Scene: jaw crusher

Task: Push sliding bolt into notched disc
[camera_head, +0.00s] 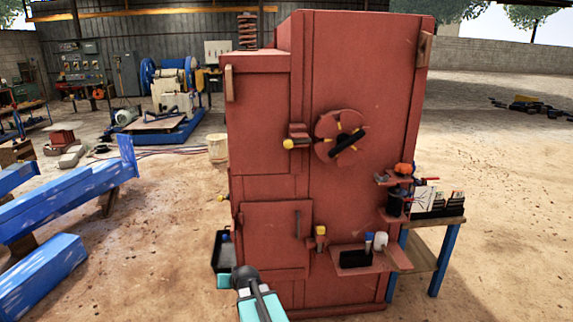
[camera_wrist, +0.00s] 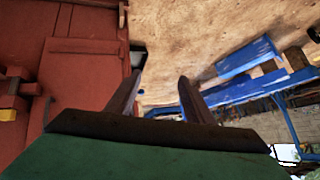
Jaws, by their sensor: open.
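The notched disc (camera_head: 326,128) is a round red plate with yellow marks and a dark bar across it, on the front of the red crusher. The sliding bolt (camera_head: 297,137) sits in a small bracket just left of the disc, with a yellow knob (camera_head: 289,143) at its left end. A gap shows between bolt and disc. My arm is at the bottom centre of the head view, low before the cabinet. In the wrist view my gripper (camera_wrist: 157,97) is open and empty, pointing along the cabinet's side, away from the bolt. The disc is not seen there.
The tall red cabinet (camera_head: 365,75) fills the middle. A lower shelf (camera_head: 375,262) with small items and a blue-legged table (camera_head: 440,262) stand at right. A black bin (camera_head: 222,262) hangs at lower left. Blue beams (camera_head: 60,205) lie at left. Open dirt floor surrounds it.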

